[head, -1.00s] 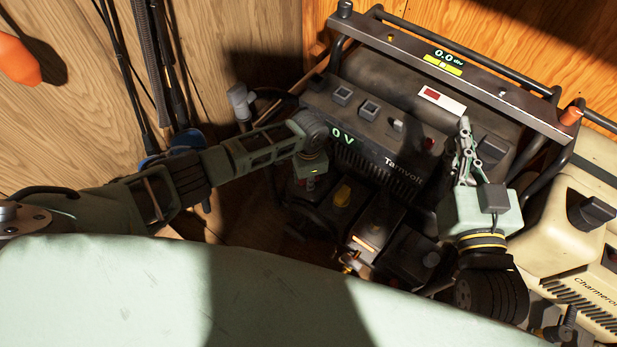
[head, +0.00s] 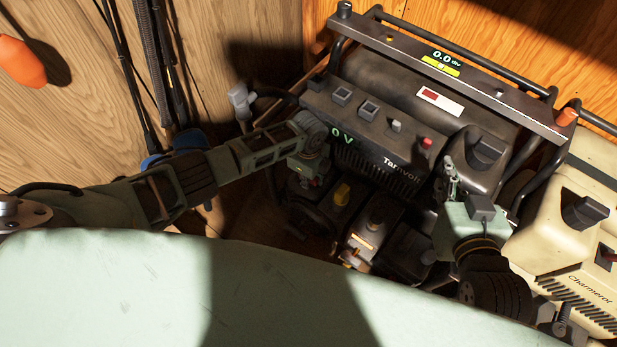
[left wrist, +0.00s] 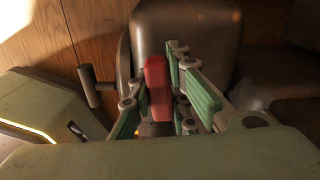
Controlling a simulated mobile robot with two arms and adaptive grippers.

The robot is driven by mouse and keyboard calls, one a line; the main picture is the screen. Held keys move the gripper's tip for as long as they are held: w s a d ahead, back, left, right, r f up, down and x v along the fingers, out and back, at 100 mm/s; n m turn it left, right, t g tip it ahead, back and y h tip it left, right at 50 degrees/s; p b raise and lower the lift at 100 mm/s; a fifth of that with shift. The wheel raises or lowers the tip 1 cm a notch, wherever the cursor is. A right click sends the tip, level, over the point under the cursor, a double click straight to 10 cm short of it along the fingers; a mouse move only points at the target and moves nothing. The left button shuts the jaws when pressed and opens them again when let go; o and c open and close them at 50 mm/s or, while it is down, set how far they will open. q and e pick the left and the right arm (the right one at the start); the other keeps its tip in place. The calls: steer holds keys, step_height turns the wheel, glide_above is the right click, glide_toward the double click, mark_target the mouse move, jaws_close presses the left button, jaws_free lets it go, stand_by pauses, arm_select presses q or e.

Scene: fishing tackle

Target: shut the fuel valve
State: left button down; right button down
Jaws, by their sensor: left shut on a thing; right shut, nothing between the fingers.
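A red lever (left wrist: 157,87) stands between the fingers of my left gripper (left wrist: 160,95) in the left wrist view. It looks like the fuel valve's handle, but its base is hidden. The left gripper is shut on it. My right gripper (head: 449,172) is shut and empty, in front of the generator's right end, below a red button (head: 426,142).
A cream Charmerot machine (head: 575,240) stands at the right. Rods (head: 160,60) lean on the wooden wall. An orange float (head: 22,62) hangs at left.

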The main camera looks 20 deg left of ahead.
arm_select(q)
steer(key=shift+m, duration=0.7)
steer(key=c, duration=1.6)
jaws_free()
steer(key=shift+c, duration=0.2)
step_height(320, 180, up, 12)
steer(key=shift+r, duration=0.1)
